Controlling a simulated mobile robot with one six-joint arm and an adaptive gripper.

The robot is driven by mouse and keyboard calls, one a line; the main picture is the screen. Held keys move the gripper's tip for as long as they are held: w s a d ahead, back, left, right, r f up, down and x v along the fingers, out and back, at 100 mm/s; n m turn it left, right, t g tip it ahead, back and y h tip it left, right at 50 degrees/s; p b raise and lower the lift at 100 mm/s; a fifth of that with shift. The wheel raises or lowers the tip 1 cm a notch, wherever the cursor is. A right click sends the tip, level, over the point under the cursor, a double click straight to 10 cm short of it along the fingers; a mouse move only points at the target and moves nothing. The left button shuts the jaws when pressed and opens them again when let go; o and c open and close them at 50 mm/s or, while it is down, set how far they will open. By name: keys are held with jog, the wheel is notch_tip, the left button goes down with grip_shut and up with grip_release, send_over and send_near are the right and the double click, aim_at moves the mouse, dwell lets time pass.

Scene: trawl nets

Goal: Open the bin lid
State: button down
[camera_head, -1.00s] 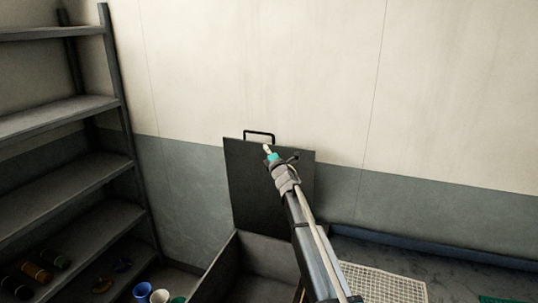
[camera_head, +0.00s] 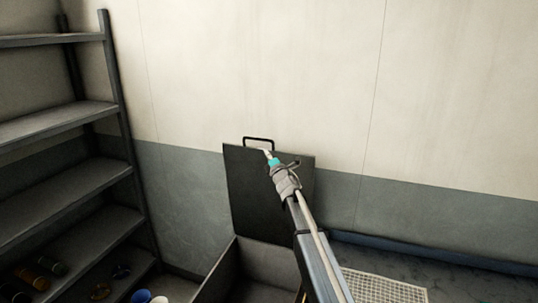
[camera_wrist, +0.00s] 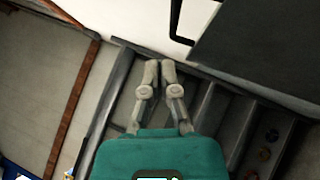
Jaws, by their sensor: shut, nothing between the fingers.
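The bin (camera_head: 222,277) stands against the wall at the bottom middle of the head view. Its dark lid (camera_head: 250,195) stands up, raised nearly upright at the back, and the inside of the bin shows. The lid's black handle (camera_head: 258,140) is at the top edge of the lid. The lid also shows in the wrist view (camera_wrist: 260,45), at the upper right, with part of the handle (camera_wrist: 180,20). My gripper (camera_head: 267,153) is in front of the lid's upper part, just below the handle. In the wrist view my gripper (camera_wrist: 159,64) has its fingertips together, with nothing between them, apart from the handle.
A grey shelf unit (camera_head: 70,120) stands at the left, with several small rolls on a low shelf. Blue and white cups (camera_head: 142,296) are on the floor beside the bin. A pale grid (camera_head: 385,288) lies at the right. The wall above is bare.

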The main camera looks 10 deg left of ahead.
jog(key=s+d+f+b, duration=0.1)
jog(key=s+d, duration=0.3)
jog(key=s, duration=0.6)
jog(key=shift+s+d, duration=0.2)
jog(key=shift+d, duration=0.2)
jog(key=shift+f, duration=0.15)
jog(key=s+d+f+m+g+h+b, duration=0.2)
jog(key=s+d+f+m+h, duration=0.15)
jog(key=d+f+m, duration=0.3)
jog(key=s+d+f+m+g+h+b, duration=0.1)
jog(key=s+d+f+m+g+h, duration=0.15)
jog(key=d+f+m+h, duration=0.4)
jog(key=s+d+f+m+g+h+b, duration=0.1)
jog(key=s+d+f+m+h+b, duration=0.15)
jog(key=s+d+f+m, duration=0.4)
jog(key=s+d+f+m+g+b, duration=0.1)
jog(key=s+d+f+m+g, duration=0.2)
jog(key=s, duration=0.5)
jog(key=s+d+f+m+g+b, duration=0.1)
jog(key=s+d+f+m+g, duration=0.1)
jog(key=s+f+g, duration=0.3)
jog(key=s+d+f+m+g+b, duration=0.2)
jog(key=s+f, duration=0.4)
jog(key=s, duration=0.6)
jog(key=shift+s+d+m+g, duration=0.25)
jog(key=shift+d+m+g, duration=0.6)
jog(key=shift+g, duration=0.4)
